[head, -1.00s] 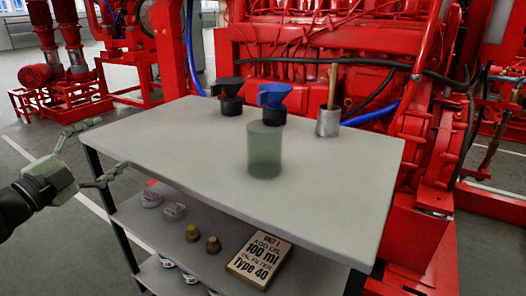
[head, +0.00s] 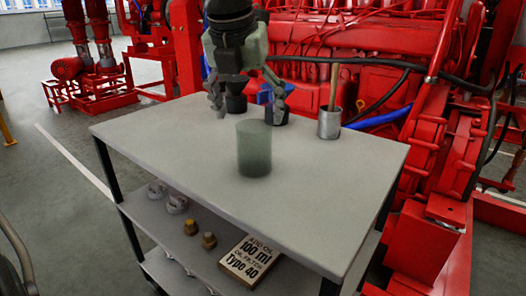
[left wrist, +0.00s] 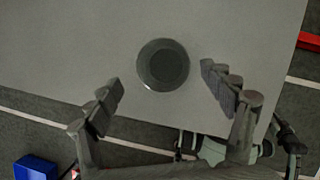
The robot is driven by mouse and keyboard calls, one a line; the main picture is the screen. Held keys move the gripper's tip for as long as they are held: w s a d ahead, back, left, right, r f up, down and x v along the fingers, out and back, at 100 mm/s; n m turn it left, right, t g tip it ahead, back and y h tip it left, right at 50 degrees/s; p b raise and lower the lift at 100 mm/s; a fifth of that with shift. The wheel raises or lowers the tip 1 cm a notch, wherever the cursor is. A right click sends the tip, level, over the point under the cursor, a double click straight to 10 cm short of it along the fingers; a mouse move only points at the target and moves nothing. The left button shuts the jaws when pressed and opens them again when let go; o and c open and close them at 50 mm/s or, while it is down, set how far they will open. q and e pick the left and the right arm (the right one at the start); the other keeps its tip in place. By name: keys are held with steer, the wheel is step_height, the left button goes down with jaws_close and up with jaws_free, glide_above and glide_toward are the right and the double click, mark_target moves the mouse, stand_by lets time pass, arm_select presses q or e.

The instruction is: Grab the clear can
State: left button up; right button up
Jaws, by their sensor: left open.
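The clear can (head: 254,150) is a greenish see-through cylinder, upright on the grey top of the cart (head: 330,170). In the left wrist view the can (left wrist: 163,65) shows from above as a dark round shape. My left gripper (head: 248,108) hangs over the cart, pointing down, with its fingers spread and empty. In the head view its fingertips show above the can, apart from it. In the left wrist view the can lies ahead of the gap between the fingers (left wrist: 162,92). My right gripper is not in view.
Behind the gripper, a black funnel (head: 236,104) and a blue funnel (head: 265,97) are partly hidden. A metal cup (head: 329,124) with a stick stands to their right. Brass pieces (head: 190,227) and a sign (head: 249,260) are on the lower shelf. A red engine stands behind. The cart top's front is clear.

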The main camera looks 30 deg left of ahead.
mark_target(254, 130)
arm_select(q)
steer(key=p+x, duration=0.1)
steer(key=x, duration=0.4)
steer(key=shift+d+f, duration=0.15)
steer(key=shift+f, duration=0.05)
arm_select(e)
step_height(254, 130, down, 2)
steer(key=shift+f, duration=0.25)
arm_select(q)
steer(key=shift+c, duration=0.2)
steer(key=c, duration=1.2)
steer(key=shift+c, duration=0.3)
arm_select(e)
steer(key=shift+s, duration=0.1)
arm_select(q)
steer(key=shift+r, duration=0.15)
